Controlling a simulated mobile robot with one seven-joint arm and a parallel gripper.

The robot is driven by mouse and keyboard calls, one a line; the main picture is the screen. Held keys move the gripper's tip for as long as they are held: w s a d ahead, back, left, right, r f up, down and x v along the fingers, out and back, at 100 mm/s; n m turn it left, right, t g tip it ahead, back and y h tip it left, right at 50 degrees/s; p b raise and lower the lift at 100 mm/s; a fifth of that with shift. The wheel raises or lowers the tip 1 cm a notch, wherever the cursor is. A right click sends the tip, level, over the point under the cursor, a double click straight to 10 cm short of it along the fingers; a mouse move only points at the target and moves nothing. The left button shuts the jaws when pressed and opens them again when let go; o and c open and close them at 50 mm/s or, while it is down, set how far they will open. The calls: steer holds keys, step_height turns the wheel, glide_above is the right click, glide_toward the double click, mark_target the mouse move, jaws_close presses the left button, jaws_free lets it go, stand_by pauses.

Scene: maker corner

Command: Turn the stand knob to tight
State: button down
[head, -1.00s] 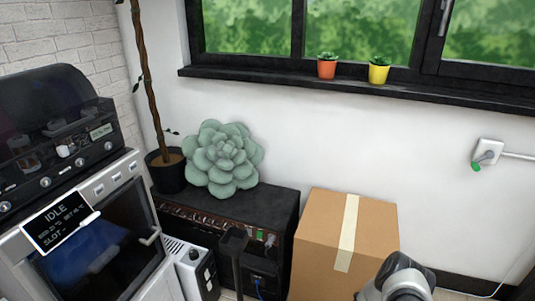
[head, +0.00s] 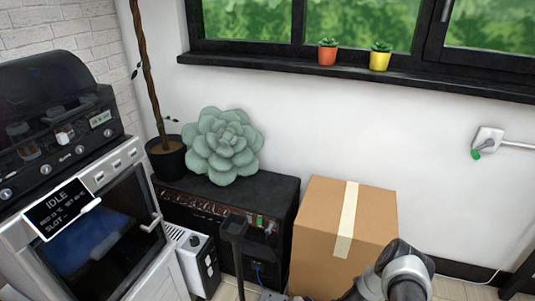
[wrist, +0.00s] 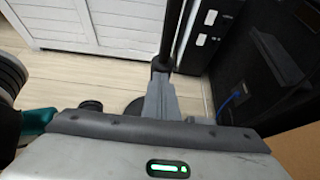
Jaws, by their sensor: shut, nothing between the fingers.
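The stand shows in the head view as a dark upright post with a flat top (head: 234,228), in front of the black amplifier-like box. In the wrist view its black pole (wrist: 173,28) runs down from the top edge to a dark, thicker collar (wrist: 160,65), which may be the knob; I cannot tell its setting. My gripper (wrist: 160,88) is shut and empty, its grey fingers pointing up the picture at or very near this collar. Whether they touch it is unclear. A small round black part (wrist: 91,106) lies left of the fingers. My gripper is out of the head view.
A cardboard box (head: 318,235) stands right of the stand, close to my arm. The black box (head: 275,200) behind the stand carries a green succulent cushion (head: 221,147). A white unit (head: 192,262) and an oven-like machine (head: 100,245) stand left. Light floor shows between them.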

steer(key=shift+w+d, duration=0.2)
steer(key=shift+w, duration=0.35)
steer(key=shift+w+d+f, duration=0.1)
steer(key=shift+w, duration=0.05)
stand_by(0.5)
steer(key=s+d, duration=0.1)
steer(key=d, duration=0.4)
steer(key=shift+s+d+r, duration=0.35)
steer(key=shift+s+r, duration=0.05)
